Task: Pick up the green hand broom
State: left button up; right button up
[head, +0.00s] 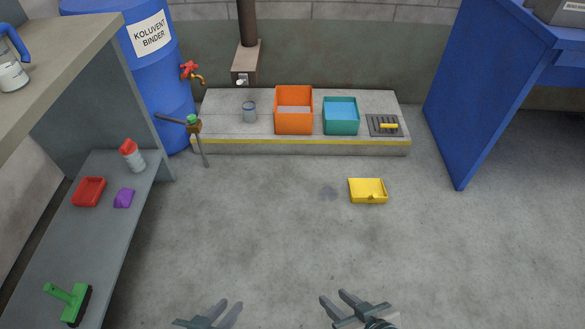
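The green hand broom (72,301) lies on the grey lower shelf at the lower left, with its handle to the left and its dark bristles to the right. My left gripper (232,308) is at the bottom edge, to the right of the shelf and apart from the broom. Its fingers are partly seen and look spread, with nothing between them. My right gripper (337,298) is at the bottom middle, with its two fingers apart and empty, over the floor.
The grey shelf (85,240) also holds a red tray (89,191), a purple block (124,198) and a red-capped bottle (132,155). A wooden upper surface (62,60) overhangs it. A yellow dustpan-like tray (368,190) lies on the floor.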

aim_at(73, 312)
jog(key=k+u, duration=0.2)
jog(key=u, duration=1.6)
jog(key=i+j+z, duration=0.1)
jog(key=i, duration=0.4)
jog(key=i+j+z, duration=0.1)
jog(key=i+j, duration=0.15)
jog(key=i, duration=0.2)
